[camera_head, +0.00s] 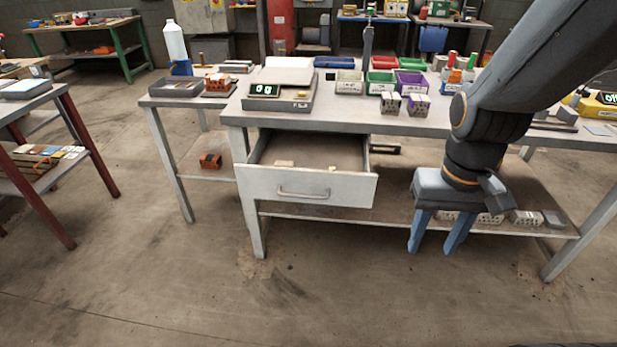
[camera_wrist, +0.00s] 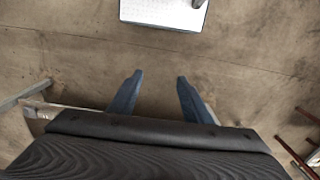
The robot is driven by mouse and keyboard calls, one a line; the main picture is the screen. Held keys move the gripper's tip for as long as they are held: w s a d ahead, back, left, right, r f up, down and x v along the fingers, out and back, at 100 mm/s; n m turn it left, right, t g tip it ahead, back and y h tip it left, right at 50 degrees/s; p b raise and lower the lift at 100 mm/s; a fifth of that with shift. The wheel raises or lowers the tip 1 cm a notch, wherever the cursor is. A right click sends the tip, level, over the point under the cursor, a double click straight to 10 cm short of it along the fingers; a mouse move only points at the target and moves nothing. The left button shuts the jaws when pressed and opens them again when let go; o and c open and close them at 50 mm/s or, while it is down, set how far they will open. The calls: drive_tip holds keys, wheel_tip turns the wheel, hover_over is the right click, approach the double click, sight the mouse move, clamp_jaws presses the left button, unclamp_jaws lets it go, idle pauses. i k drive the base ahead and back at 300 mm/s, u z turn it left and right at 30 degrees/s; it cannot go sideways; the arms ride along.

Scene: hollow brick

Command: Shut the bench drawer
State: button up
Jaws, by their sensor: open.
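The bench drawer (camera_head: 305,187) is pulled out under the left part of the grey workbench (camera_head: 350,124). Its front is light grey with a bar handle (camera_head: 303,194), and a few small pale bits lie inside. My gripper (camera_head: 431,250) has blue fingers pointing down, spread apart and empty. It hangs to the right of the drawer front, apart from it and lower than its handle.
A scale (camera_head: 282,92) and several coloured bins (camera_head: 381,82) stand on the bench top. The lower shelf (camera_head: 340,214) holds hollow bricks at right. A red-legged table (camera_head: 75,125) stands at left. The floor (camera_head: 330,285) in front of the drawer is clear.

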sight(352, 184)
drive_tip(key=z, duration=1.05)
drive_tip(key=k, duration=0.7)
drive_tip(key=u, duration=1)
drive_tip(key=i, duration=0.5)
drive_tip(key=u, duration=0.05)
